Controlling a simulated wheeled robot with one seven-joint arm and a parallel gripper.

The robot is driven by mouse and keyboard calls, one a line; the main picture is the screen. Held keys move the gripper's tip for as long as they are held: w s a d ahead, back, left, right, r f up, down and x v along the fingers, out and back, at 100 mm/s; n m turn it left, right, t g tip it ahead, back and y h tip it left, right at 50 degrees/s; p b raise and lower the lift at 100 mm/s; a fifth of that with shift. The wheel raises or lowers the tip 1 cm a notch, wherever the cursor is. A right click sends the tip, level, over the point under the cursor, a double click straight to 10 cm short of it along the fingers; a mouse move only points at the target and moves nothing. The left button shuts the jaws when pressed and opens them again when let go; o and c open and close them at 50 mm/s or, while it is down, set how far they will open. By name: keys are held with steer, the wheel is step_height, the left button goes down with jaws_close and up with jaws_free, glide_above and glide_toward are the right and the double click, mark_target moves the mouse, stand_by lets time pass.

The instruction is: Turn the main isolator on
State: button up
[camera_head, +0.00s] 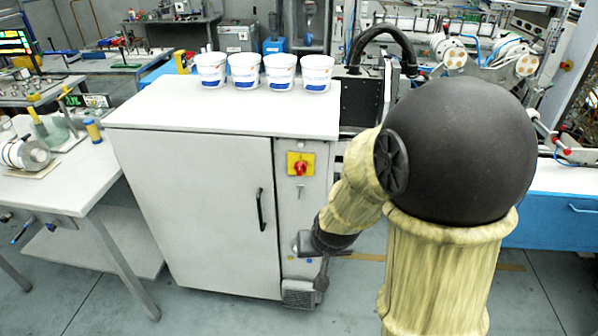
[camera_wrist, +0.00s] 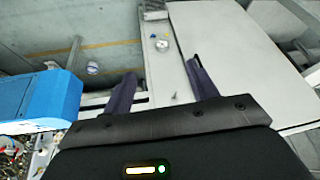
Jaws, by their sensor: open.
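The main isolator (camera_head: 299,168) is a red rotary knob on a yellow plate, high on the narrow right front panel of a white cabinet (camera_head: 200,190). Which way its handle is turned is too small to tell. My gripper (camera_head: 322,280) is low in front of the same panel, well below the isolator and apart from it. In the wrist view my gripper (camera_wrist: 160,82) has its two dark fingers spread with nothing between them. I cannot make out the isolator in the wrist view.
The cabinet door has a black handle (camera_head: 261,209) left of the isolator. Several white tubs (camera_head: 244,70) stand on the cabinet top. A workbench (camera_head: 50,185) is at the left and a blue-fronted bench (camera_head: 550,220) at the right. My arm covers the area right of the panel.

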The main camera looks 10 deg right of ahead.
steer(key=w+a+f+m+t+h, duration=0.1)
steer(key=w+t+h, duration=0.2)
steer(key=w+t, duration=0.3)
steer(key=w+a+f+m+t+h, duration=0.1)
steer(key=w+a+t+h, duration=0.1)
steer(key=w+t, duration=0.4)
steer(key=w+b, duration=0.1)
steer(key=w, duration=0.4)
steer(key=shift+a+f+h, duration=0.25)
steer(key=shift+a+h, duration=0.05)
steer(key=shift+h, duration=0.1)
steer(key=p, duration=0.5)
glide_toward(299, 171)
steer(key=x, duration=1)
steer(key=shift+r, duration=0.1)
steer(key=c, duration=1)
